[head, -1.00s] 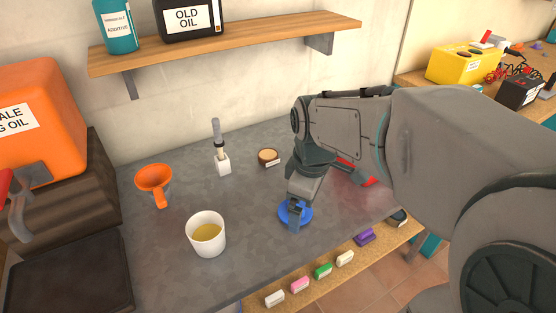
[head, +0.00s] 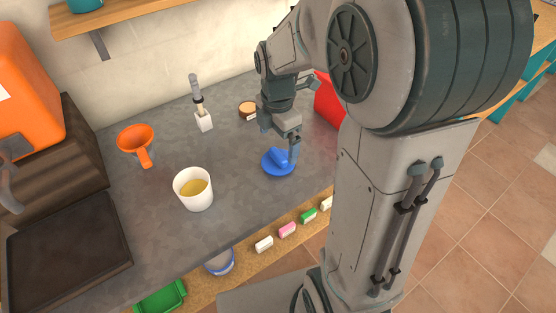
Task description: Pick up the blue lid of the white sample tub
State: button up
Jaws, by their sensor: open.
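The blue lid (head: 270,169) lies flat on the grey worktop with its raised grip upward. The white sample tub (head: 193,198) stands upright and uncovered to its left, with yellow liquid inside. My gripper (head: 280,139) is open and empty, just above and behind the lid. Its right finger overlaps the lid's far right edge in the picture; I cannot tell whether it touches. The left finger is farther back, clear of the lid.
An orange funnel (head: 136,141), a brush in a white holder (head: 203,120) and a small round wooden-topped item (head: 248,109) stand behind. A red object (head: 327,101) is right of my gripper. Several small coloured blocks (head: 287,230) lie along the lower front ledge. Worktop around the lid's front is clear.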

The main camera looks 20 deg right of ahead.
aim_at(278, 153)
jog(key=shift+w+d+f, duration=0.1)
jog(key=shift+w+f, duration=0.05)
jog(key=shift+f, duration=1.55)
jog(key=shift+w+f, duration=0.1)
jog(key=shift+f, duration=1.6)
jog(key=c, duration=0.9)
